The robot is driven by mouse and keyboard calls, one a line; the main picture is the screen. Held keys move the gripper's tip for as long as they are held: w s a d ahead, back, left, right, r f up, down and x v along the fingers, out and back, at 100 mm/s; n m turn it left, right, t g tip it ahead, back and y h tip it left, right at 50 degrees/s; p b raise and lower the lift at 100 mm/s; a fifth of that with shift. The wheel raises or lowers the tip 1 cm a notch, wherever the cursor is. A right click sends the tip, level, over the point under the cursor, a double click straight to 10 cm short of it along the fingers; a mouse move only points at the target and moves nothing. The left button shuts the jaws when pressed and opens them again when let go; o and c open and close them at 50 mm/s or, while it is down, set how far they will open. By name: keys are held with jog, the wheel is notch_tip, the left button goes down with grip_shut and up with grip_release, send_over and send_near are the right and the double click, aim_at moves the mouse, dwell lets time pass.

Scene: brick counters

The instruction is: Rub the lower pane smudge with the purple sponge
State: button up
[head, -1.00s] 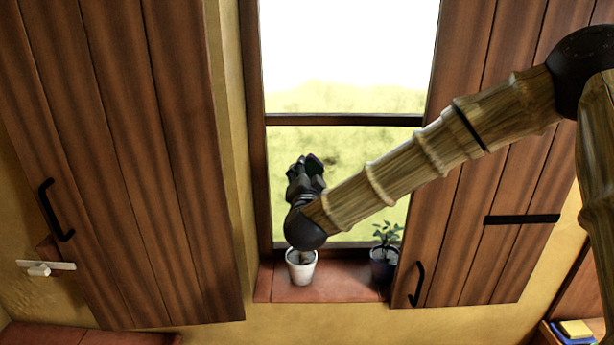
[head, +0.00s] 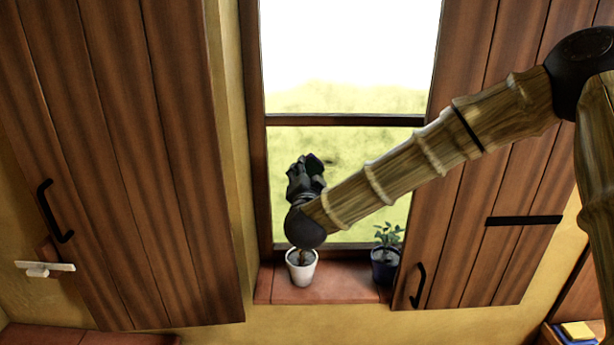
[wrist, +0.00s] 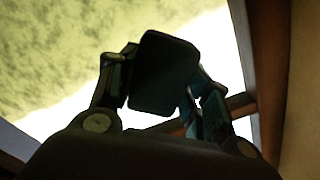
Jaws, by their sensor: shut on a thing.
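My gripper (head: 312,162) is at the lower pane (head: 370,215) of the window, near its left side. In the wrist view my gripper (wrist: 160,85) is shut on a dark block between its fingers, which I take to be the purple sponge (wrist: 163,72); its colour is lost in shadow. The head view does not show the sponge clearly behind the gripper. Mottling also fills the upper left of the wrist view (wrist: 70,45). I cannot tell whether the sponge touches the glass.
A white pot (head: 301,272) stands on the red sill (head: 335,290) below my wrist. A dark pot with a leafy plant (head: 385,268) stands at the sill's right. Open wooden shutters stand left (head: 130,160) and right (head: 500,260). A crossbar (head: 345,120) lies above the lower pane.

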aim_at(321, 173)
jog(key=shift+w, duration=0.55)
jog(key=shift+s+d+b, duration=0.1)
jog(key=shift+d+b, duration=0.45)
jog(key=shift+d, duration=1.35)
jog(key=shift+d+b, duration=0.85)
jog(key=shift+d, duration=2.9)
jog(key=shift+a+b, duration=1.35)
jog(key=shift+a, duration=4.25)
jog(key=shift+r, duration=0.35)
jog(key=shift+d+b, duration=0.85)
jog(key=shift+d, duration=2.95)
